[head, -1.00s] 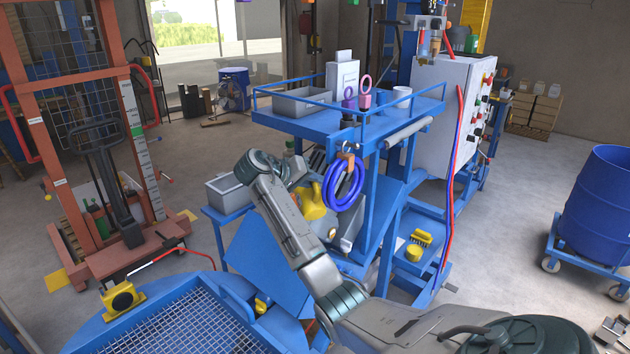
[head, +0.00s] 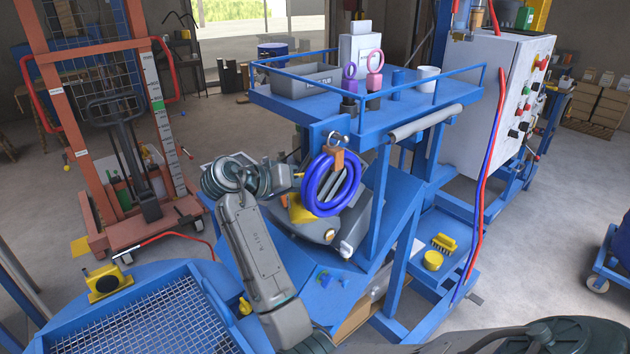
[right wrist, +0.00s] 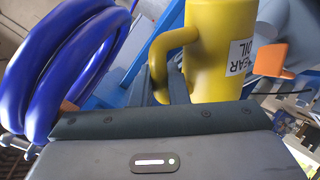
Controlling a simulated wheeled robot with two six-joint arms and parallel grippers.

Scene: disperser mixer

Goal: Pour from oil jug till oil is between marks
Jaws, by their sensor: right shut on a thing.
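A yellow jug (right wrist: 215,50) labelled as gear oil stands out in the right wrist view, with its handle (right wrist: 165,60) between my right gripper's fingers (right wrist: 170,88). My right gripper is shut on this handle. In the head view only a yellow part of the jug (head: 300,209) shows, beside the blue hose coil and above a grey machine housing (head: 318,230). The jug's spout and its exact tilt are hidden. No oil stream, oil level or marks can be made out. My left gripper is not in view.
A blue hose coil (head: 331,184) hangs from the blue platform (head: 300,108) close to my right gripper; it also fills the left of the wrist view (right wrist: 65,75). An orange piece (right wrist: 272,60) lies right of the jug.

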